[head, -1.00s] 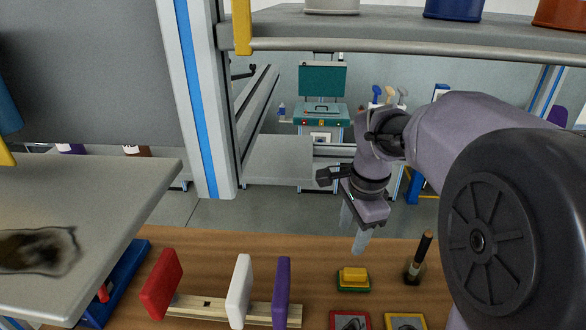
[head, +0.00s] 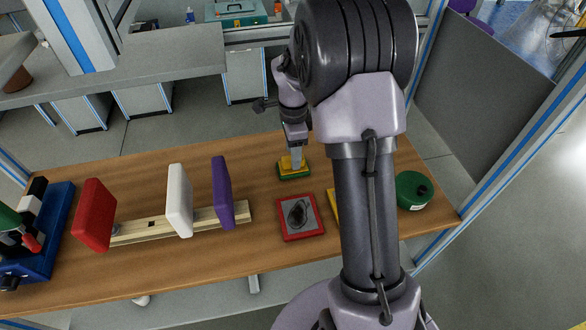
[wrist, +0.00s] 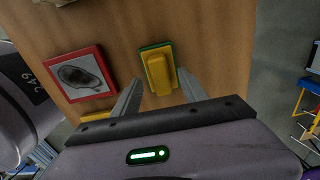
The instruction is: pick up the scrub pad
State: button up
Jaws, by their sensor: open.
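The scrub pad (head: 288,170) lies on the wooden table. It has a yellow block on top and a green base.
A red-framed picture (head: 299,216) lies in front of the pad, and a yellow-edged one (head: 333,204) is partly hidden by my arm. A purple pad (head: 222,193), a white pad (head: 179,200) and a red pad (head: 94,214) stand along a wooden rail. A green tin (head: 413,190) sits at right.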

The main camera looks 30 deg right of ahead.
notch_tip(320, 180, down, 3)
jog(key=shift+w+r+b, duration=0.1)
jog(key=shift+b, duration=0.2)
jog(key=shift+r, duration=0.15)
jog(key=shift+c, duration=0.6)
grip_shut()
jog(key=shift+r, duration=0.1)
jog(key=shift+r+p, duration=0.3)
jog(key=shift+p, duration=0.05)
jog(key=r, duration=0.1)
jog(key=r+p, duration=0.1)
jog(key=r, duration=0.1)
jog(key=shift+s+a, duration=0.2)
jog(key=shift+s, duration=0.1)
jog(key=s+a, duration=0.3)
jog(key=s+a+p, duration=0.1)
jog(key=s+a, duration=0.2)
jog(key=s, duration=0.1)
jog(key=s+a+r, duration=0.1)
jog(key=s+a, duration=0.2)
jog(key=s, duration=0.1)
jog(key=shift+s+r+p, duration=0.1)
jog(key=shift+s+p, duration=0.1)
jog(key=shift+p, duration=0.1)
jog(key=shift+s+a, duration=0.2)
jog(key=shift+s, duration=0.2)
